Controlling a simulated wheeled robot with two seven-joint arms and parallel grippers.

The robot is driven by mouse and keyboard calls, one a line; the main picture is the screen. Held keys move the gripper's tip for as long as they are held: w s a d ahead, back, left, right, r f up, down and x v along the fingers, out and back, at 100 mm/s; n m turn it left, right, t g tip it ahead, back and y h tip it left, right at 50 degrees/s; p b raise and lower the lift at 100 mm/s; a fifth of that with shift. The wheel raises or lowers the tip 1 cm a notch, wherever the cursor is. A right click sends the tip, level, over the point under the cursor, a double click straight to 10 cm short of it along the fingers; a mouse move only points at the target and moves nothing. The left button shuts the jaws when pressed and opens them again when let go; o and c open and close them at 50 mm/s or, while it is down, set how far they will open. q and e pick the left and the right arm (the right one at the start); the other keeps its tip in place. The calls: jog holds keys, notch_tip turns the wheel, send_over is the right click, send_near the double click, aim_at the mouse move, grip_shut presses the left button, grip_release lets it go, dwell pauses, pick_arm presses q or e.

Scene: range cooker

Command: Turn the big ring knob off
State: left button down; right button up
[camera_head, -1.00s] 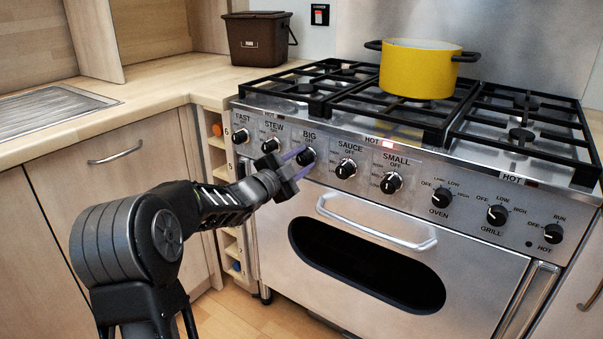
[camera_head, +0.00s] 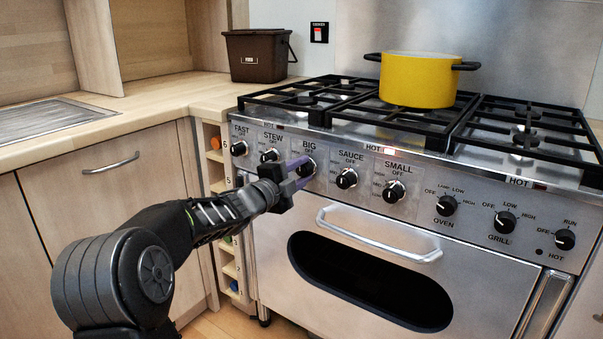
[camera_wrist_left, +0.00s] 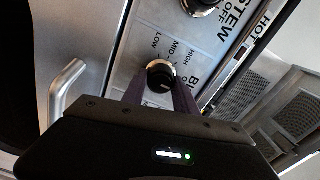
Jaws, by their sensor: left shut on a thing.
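The big ring knob (camera_head: 307,167) is a round black knob under the label BIG on the steel cooker front (camera_head: 330,195). My left gripper (camera_head: 301,170) reaches it from the left, with its purple fingers on either side of the knob. In the left wrist view the knob (camera_wrist_left: 160,75) sits between the fingertips of the left gripper (camera_wrist_left: 157,92), which is shut on it. LOW, MID and HIGH labels show beside it there. The fingers hide part of the knob, and I cannot tell exactly where its pointer stands. My right gripper is not in view.
The stew knob (camera_head: 269,155) and sauce knob (camera_head: 346,178) sit close on either side. The oven handle (camera_head: 375,238) juts out below right. A yellow pot (camera_head: 417,80) stands on the hob.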

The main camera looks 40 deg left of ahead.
pick_arm(q)
jog(key=c, duration=1)
grip_release()
jog(key=shift+o, duration=0.2)
jog(key=shift+s, duration=0.1)
jog(key=s+p, duration=0.1)
jog(key=s, duration=0.6)
jog(key=shift+s, duration=0.3)
jog(key=shift+d, duration=0.1)
